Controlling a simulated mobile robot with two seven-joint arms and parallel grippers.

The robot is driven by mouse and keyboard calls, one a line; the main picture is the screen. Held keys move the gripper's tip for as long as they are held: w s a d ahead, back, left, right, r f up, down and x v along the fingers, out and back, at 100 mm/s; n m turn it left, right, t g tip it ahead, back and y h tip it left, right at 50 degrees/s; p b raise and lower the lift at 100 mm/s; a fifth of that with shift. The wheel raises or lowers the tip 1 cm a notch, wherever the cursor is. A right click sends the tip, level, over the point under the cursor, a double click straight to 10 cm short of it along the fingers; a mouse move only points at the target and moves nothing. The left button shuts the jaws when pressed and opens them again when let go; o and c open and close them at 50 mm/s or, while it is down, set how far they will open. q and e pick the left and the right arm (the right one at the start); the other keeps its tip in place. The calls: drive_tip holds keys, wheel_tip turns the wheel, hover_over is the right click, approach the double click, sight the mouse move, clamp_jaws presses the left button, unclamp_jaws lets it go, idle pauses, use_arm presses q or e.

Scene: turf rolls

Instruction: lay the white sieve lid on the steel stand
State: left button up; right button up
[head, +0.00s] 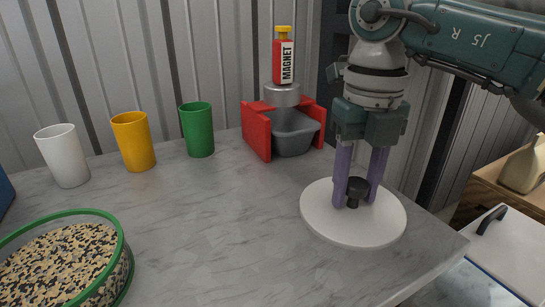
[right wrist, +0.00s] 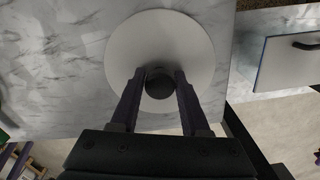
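The white sieve lid (head: 325,222) is a flat disc with a black knob (head: 357,188). It appears to lie level at the right end of the grey marble worktop. It also shows in the right wrist view (right wrist: 160,30). My right gripper (head: 357,200) points down from above. Its two purple fingers stand on either side of the knob and appear to touch it. In the right wrist view the knob (right wrist: 159,84) sits between the fingertips. I cannot pick out the steel stand with certainty. My left gripper is not in view.
A green-rimmed sieve (head: 122,270) of mixed grain stands front left. White (head: 62,155), yellow (head: 133,140) and green (head: 197,130) cups stand behind. A red-sided holder (head: 257,133) with a grey bin and a red magnet (head: 283,62) stands at the back. The worktop's middle (head: 220,220) is clear.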

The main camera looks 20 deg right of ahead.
sight(357, 181)
drive_tip(key=o, duration=0.3)
drive_tip(key=shift+r, duration=0.1)
wheel_tip(357, 181, up, 12)
drive_tip(key=p, duration=0.1)
idle(0.4)
drive_tip(key=shift+r, duration=0.1)
